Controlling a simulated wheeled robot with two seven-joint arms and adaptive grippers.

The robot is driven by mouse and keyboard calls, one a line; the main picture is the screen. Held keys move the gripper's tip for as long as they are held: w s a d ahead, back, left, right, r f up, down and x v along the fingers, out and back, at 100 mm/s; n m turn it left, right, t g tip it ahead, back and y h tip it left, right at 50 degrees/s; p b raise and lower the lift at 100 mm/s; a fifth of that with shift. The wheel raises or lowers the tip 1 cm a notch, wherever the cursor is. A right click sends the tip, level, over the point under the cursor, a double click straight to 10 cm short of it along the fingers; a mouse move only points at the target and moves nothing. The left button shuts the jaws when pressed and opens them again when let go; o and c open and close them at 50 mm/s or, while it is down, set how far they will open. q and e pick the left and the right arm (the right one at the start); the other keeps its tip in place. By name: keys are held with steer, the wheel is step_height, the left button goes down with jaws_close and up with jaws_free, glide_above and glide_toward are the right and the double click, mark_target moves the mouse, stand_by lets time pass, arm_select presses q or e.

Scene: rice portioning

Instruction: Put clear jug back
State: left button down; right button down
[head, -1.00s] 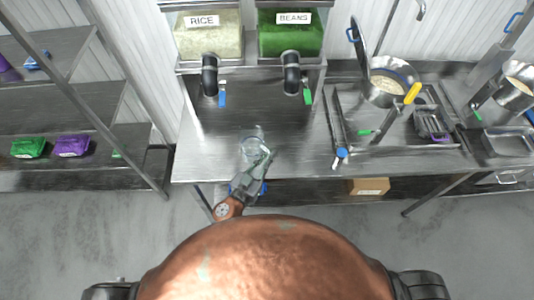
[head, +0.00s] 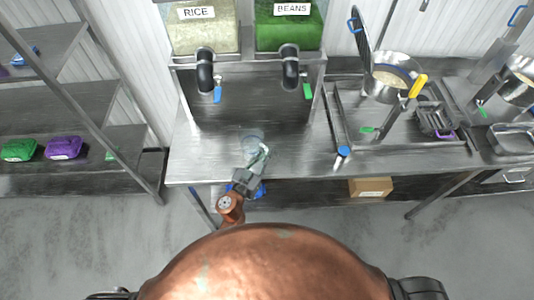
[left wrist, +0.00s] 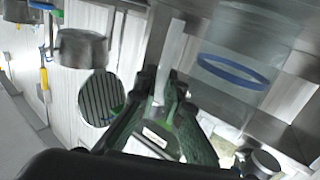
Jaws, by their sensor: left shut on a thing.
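The clear jug (head: 252,139) is see-through and stands out only faintly over the steel counter below the dispensers. My left gripper (head: 262,155) is shut on it from the near side, seemingly at its handle. In the left wrist view my left gripper's fingers (left wrist: 163,90) close around a pale strip, with a blue ring (left wrist: 232,71) beside them that seems to belong to the jug. I cannot tell whether the jug's base touches the counter. My right gripper is not in view.
The rice dispenser (head: 203,30) and beans dispenser (head: 289,28) hang over the counter (head: 300,160), their spouts above the jug's far side. A pot (head: 391,80) and tray with utensils stand to the right. The counter around the jug is mostly bare.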

arm_select(q)
steer(key=c, duration=2.5)
jaws_free()
steer(key=shift+f, duration=0.15)
steer(key=o, duration=0.5)
steer(key=shift+c, duration=0.2)
steer(key=shift+r, duration=0.3)
steer(key=v, duration=1.2)
steer(key=shift+f, duration=0.15)
steer(key=shift+o, duration=0.3)
